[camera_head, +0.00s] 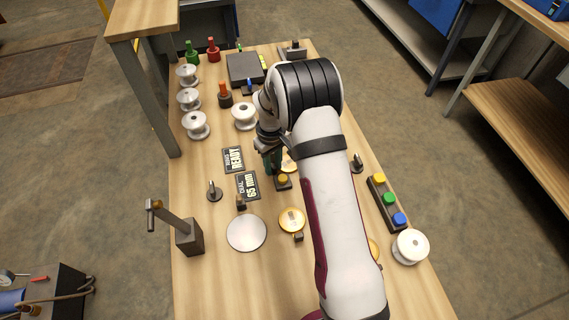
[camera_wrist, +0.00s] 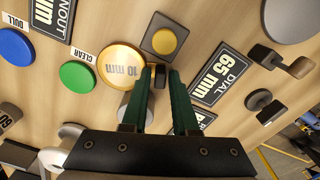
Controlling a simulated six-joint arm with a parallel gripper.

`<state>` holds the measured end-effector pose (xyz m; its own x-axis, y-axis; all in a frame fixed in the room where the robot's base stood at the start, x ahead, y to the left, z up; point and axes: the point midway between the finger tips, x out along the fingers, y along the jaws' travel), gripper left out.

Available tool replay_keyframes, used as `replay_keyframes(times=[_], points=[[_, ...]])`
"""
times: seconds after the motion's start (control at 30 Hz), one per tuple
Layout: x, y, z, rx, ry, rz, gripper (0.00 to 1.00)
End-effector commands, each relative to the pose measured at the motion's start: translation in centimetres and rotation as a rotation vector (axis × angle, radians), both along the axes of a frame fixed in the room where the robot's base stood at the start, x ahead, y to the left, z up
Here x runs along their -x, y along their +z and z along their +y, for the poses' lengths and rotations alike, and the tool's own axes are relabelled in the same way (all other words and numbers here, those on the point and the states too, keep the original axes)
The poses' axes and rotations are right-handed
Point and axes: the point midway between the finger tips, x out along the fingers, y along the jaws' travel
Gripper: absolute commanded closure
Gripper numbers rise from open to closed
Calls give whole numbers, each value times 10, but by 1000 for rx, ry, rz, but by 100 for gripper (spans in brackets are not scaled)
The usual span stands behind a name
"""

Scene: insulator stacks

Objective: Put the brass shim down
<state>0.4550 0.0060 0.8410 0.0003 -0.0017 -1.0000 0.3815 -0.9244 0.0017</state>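A brass shim (camera_wrist: 122,67) marked "10 mm" shows in the wrist view, a round disc with a dark tab (camera_wrist: 160,76) at its right side. My gripper (camera_wrist: 161,77) has its two green fingers closed on either side of this tab. In the head view my gripper (camera_head: 272,162) is above the middle of the table, and the shim (camera_head: 290,162) shows partly behind my arm. A grey round shape lies partly hidden below the shim in the wrist view. I cannot tell the shim's height over the table.
A second brass disc (camera_head: 291,220) and a silver disc (camera_head: 246,232) lie nearer the front. A yellow button (camera_head: 283,181) is close to my gripper. Signs (camera_head: 247,186), a button strip (camera_head: 388,203), white spools (camera_head: 195,125) and a post (camera_head: 188,236) stand around.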

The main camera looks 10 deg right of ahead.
Motion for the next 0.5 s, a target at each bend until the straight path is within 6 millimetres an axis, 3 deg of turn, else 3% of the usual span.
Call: replay_keyframes(times=[0.03,0.13,0.5], points=[[0,0,0,0,0,0,84],[0,0,0,0,0,0,100],[0,1,0,0,0,0,100]])
